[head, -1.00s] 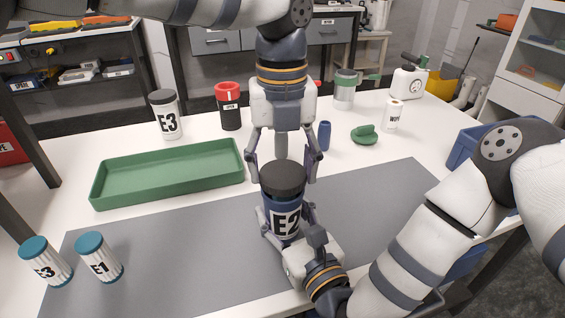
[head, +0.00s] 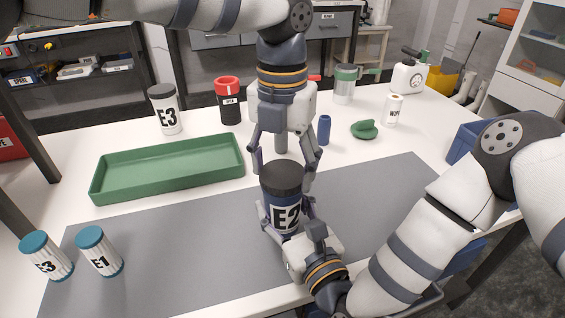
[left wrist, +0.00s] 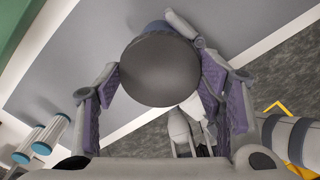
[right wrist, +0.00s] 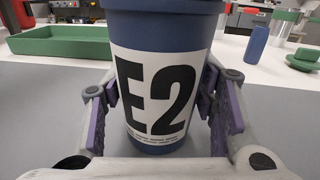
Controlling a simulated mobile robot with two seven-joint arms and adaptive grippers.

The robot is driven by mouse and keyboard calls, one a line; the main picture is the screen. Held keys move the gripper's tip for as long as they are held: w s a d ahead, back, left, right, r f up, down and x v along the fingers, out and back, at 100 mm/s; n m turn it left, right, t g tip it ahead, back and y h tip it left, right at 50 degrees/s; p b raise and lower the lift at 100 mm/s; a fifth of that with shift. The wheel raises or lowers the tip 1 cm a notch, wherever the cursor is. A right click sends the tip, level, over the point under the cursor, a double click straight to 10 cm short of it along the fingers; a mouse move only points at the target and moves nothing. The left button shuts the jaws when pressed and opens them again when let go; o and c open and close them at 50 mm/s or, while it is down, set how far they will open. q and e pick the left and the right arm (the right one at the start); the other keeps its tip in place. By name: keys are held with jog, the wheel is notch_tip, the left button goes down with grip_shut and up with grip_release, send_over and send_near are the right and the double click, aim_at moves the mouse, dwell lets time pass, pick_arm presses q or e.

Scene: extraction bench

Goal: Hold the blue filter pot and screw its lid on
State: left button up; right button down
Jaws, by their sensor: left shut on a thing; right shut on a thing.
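The blue filter pot (head: 283,216), labelled E2, stands upright over the grey mat near the front of the bench. Its label fills the middle of the right wrist view (right wrist: 160,95). My right gripper (head: 287,222) is shut on the pot's body from the front, one finger on each side. The dark grey lid (head: 282,177) sits on top of the pot; the left wrist view shows it from above (left wrist: 160,69). My left gripper (head: 281,180) points down from above and is shut on the lid, with fingers on opposite sides. Whether the threads are engaged is hidden.
A green tray (head: 168,190) lies behind left. Filters E3 (head: 47,262) and E1 (head: 99,256) stand at front left. The mat's right part is clear.

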pick_arm(q)
jog(key=m, duration=0.4)
jog(key=o, duration=0.9)
jog(key=shift+c, duration=0.2)
jog(key=shift+r, duration=2.25)
jog(key=shift+c, duration=0.4)
